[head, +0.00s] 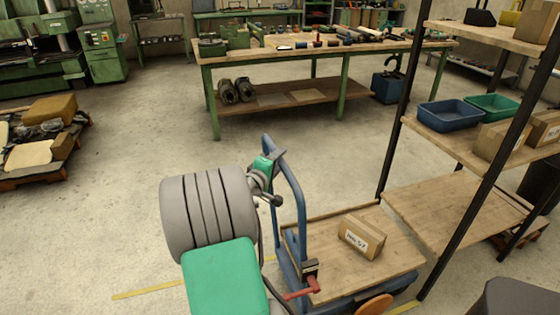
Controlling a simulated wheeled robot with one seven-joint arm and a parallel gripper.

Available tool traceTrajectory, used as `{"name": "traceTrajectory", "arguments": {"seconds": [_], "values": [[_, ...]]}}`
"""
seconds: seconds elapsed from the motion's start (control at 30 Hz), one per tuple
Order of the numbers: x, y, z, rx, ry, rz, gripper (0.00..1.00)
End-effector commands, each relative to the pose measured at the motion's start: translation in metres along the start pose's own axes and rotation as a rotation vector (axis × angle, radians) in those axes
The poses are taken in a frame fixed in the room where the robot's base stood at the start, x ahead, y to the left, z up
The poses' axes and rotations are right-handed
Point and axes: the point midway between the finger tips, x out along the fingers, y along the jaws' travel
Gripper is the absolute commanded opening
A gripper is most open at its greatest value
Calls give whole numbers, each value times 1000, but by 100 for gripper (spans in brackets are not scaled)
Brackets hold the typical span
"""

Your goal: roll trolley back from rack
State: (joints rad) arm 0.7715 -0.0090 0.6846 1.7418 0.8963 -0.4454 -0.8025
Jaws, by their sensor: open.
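The trolley has a blue tubular handle (297,205) on its left end and a wooden deck (400,255). A labelled cardboard box (362,237) sits on the deck. A red lever (302,292) shows low at the handle end. The trolley's right end is close against the rack (488,165), by its low wooden shelf (450,215). My gripper (263,178) is open at the upper part of the handle, beside a green piece (263,166) there. My arm hides part of it, and I cannot tell whether the fingers touch the handle.
Yellow floor lines (150,292) run near the trolley. The floor left of the handle is open up to a loaded pallet (40,140). A green workbench (320,55) stands behind. Blue (450,115) and green bins (495,106) sit on the rack's middle shelf.

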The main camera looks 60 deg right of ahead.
Motion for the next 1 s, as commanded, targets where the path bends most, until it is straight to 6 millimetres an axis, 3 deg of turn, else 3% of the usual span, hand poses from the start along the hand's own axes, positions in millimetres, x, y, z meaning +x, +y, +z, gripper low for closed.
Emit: {"name": "traceTrajectory", "arguments": {"seconds": [0.1, 0.37, 0.9, 1.0], "values": [[11, 0, 0, 2, -1, 0, 45], [12, 0, -1, 2, 1, -1, 44], [12, 0, -1, 3, 2, -1, 0], [12, 0, -1, 3, 2, -1, 0]]}}
